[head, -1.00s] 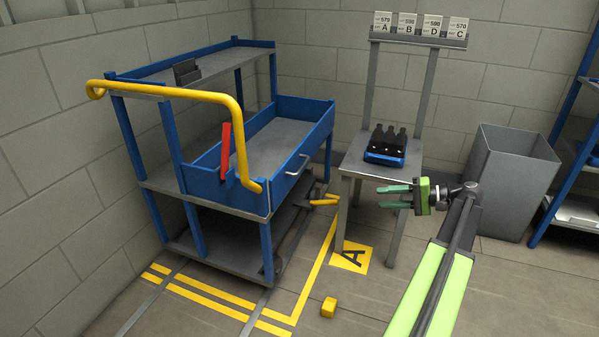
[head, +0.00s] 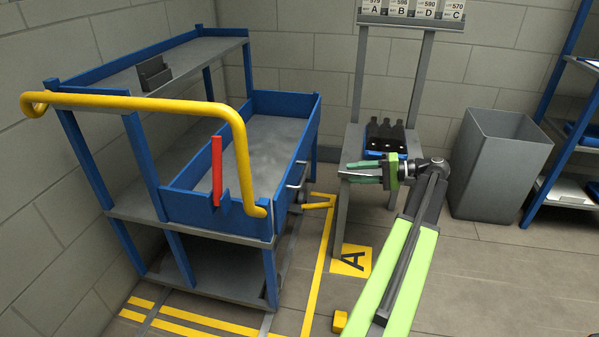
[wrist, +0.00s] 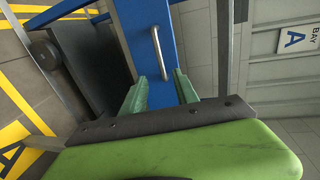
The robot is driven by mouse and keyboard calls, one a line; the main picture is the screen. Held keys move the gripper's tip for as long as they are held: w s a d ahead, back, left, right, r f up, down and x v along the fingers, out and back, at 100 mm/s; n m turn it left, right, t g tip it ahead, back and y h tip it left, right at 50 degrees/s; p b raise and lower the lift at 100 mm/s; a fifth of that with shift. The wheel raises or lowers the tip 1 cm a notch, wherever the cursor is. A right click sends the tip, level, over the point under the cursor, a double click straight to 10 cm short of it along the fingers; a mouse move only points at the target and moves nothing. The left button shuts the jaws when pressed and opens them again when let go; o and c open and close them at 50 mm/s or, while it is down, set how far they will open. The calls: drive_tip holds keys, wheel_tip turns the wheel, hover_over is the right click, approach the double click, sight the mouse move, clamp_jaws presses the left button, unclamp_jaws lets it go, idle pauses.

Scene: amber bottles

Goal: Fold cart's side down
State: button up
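The blue cart (head: 190,205) stands at the left with a walled tray. Its side (head: 306,140) facing right is a blue panel standing upright, with a metal handle (head: 297,179) on its outer face. A red lever (head: 217,170) stands upright at the tray's near corner. My gripper (head: 346,172) is open and empty, right of the handle and apart from it, its fingers pointing left. In the wrist view, the blue panel (wrist: 138,22) and its handle (wrist: 159,53) show beyond the spread fingers of my gripper (wrist: 160,80).
A grey stand (head: 352,140) holding dark bottles (head: 386,135) is close behind my gripper. A yellow bent handle (head: 240,150) rises at the cart's near end. A grey bin (head: 497,165) stands right. A yellow block (head: 340,321) lies on the floor beside my arm.

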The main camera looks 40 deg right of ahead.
sight(304, 173)
drive_tip(key=b+x, duration=0.3)
drive_tip(key=x, duration=1.4)
drive_tip(key=shift+w+a, duration=0.1)
drive_tip(key=shift+w, duration=0.05)
clamp_jaws()
idle(0.5)
